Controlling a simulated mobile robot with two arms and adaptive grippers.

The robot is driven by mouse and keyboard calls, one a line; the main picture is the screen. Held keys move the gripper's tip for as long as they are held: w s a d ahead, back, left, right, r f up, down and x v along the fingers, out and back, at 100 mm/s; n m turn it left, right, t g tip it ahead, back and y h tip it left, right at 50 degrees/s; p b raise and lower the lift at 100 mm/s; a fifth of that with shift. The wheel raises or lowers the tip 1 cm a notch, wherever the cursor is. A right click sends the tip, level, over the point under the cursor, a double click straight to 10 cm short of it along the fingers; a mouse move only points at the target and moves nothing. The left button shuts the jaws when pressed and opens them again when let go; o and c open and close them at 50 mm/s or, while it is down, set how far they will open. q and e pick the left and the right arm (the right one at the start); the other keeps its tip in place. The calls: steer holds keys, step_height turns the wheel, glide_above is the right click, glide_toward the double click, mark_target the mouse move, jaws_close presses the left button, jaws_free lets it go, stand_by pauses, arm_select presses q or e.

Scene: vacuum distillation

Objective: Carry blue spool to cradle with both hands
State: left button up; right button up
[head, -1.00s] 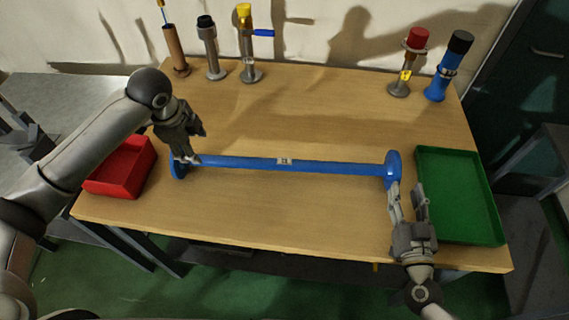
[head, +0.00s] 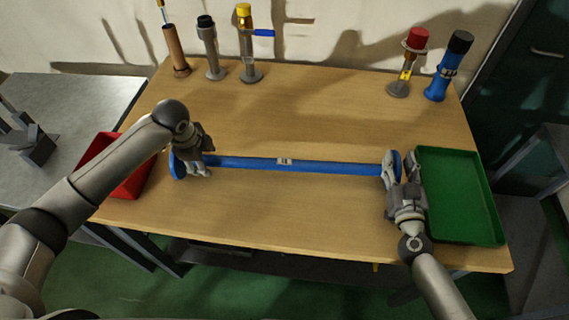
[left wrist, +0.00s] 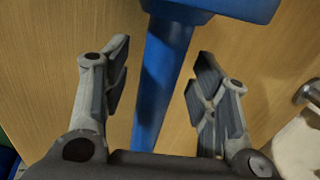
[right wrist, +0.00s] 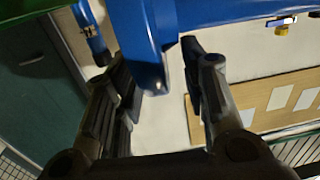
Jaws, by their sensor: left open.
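The blue spool (head: 310,166) lies across the wooden table as a long bar with a disc-like flange at each end. My left gripper (head: 200,172) is at its left end, just inside the left flange; in the left wrist view the open fingers (left wrist: 160,85) stand on either side of the bar (left wrist: 160,70) with gaps. My right gripper (head: 399,172) is at the right flange. In the right wrist view a blue end part (right wrist: 143,45) lies between its fingers (right wrist: 157,80); whether they press on it is unclear. I cannot identify the cradle for sure.
A grey notched stand (head: 36,150) sits on the grey side table (head: 75,95) at left. A red bin (head: 130,185) is beside the left flange, a green tray (head: 465,215) right of my right gripper. Several upright fittings line the back edge.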

arm_select(q)
steer(key=shift+w+f, duration=0.15)
steer(key=shift+f, duration=0.5)
arm_select(e)
steer(key=shift+w, duration=0.65)
arm_select(q)
steer(key=c, duration=0.7)
arm_select(e)
steer(key=c, duration=0.7)
arm_select(q)
jaws_close()
arm_select(e)
jaws_close()
arm_select(q)
steer(key=shift+w+r, duration=0.2)
steer(key=shift+r, duration=0.05)
arm_select(e)
steer(key=shift+w+r, duration=0.2)
steer(key=shift+r, duration=0.1)
